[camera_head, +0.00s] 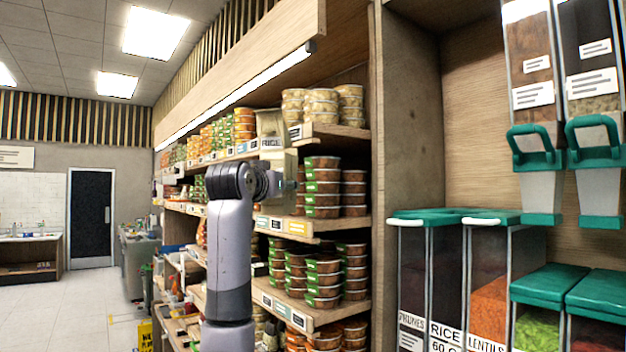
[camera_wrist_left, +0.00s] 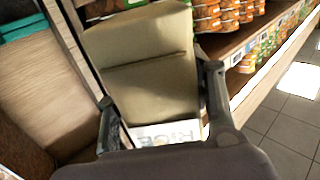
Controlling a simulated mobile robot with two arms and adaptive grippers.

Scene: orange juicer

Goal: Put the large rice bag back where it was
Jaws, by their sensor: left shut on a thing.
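The large rice bag (camera_wrist_left: 145,70) is beige, with a white label reading RICE low on its face. In the left wrist view it stands between the two fingers of my left gripper (camera_wrist_left: 162,92), which is shut on it. In the head view the rice bag (camera_head: 271,124) is upright at the front of the shelves, just beyond my left wrist, and my arm hides part of it. I cannot tell whether its base touches a shelf. My right gripper is not in view.
Shelves (camera_head: 318,226) hold stacks of lidded food tubs (camera_head: 322,188) close to the bag. A wooden upright panel (camera_head: 410,130) and green-lidded bulk bins (camera_head: 484,270) stand to the right. Open tiled floor (camera_head: 60,310) lies at the left.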

